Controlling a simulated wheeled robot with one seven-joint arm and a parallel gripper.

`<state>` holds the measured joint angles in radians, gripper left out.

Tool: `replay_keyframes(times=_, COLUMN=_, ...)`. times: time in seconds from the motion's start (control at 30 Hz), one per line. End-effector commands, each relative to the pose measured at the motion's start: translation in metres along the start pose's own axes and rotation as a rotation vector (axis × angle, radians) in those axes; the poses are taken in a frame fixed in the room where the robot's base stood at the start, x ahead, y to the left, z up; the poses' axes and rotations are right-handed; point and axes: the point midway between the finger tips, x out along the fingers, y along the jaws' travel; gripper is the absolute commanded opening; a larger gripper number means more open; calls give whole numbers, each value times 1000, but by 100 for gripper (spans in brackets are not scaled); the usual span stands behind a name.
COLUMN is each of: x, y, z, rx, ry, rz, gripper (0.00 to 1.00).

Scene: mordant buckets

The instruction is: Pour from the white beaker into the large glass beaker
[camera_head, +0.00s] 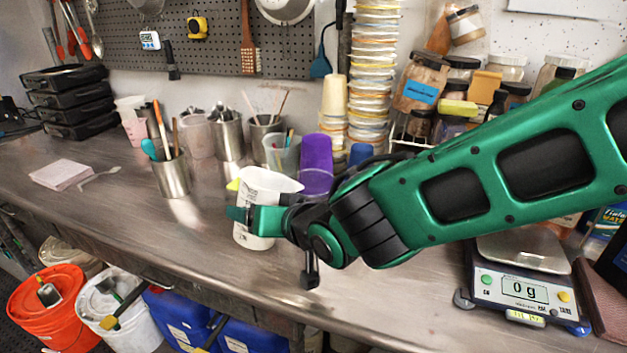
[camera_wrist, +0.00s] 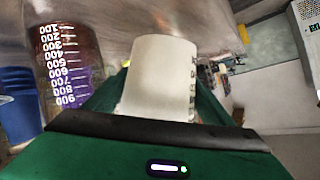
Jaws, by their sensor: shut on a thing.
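The white beaker (camera_head: 265,187) is near the middle of the bench in the head view, nearly upright. My gripper (camera_head: 254,217) is shut around its side. The white beaker (camera_wrist: 160,75) fills the middle of the wrist view between my fingers. I cannot tell whether its base touches the bench, and its contents are hidden. The large glass beaker (camera_head: 316,182) is clear and stands just right of the white beaker, partly hidden by my wrist. In the wrist view the glass beaker (camera_wrist: 70,65) shows white graduations at the left, apart from the white beaker.
A purple cup (camera_head: 316,150) stands behind the glass beaker, with a blue cup (camera_head: 360,153) to its right. Metal cups with tools (camera_head: 172,178) stand left and behind. A scale (camera_head: 522,285) reading 0 g sits at right.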

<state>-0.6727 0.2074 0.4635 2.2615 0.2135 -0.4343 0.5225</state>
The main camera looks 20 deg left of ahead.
Motion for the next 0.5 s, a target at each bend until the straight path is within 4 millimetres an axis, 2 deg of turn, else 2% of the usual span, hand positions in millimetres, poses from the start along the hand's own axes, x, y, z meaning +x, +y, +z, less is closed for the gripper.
replay_keyframes(times=0.5, x=-4, y=-2, z=-12, rx=51, ry=-8, rz=-22, gripper=28)
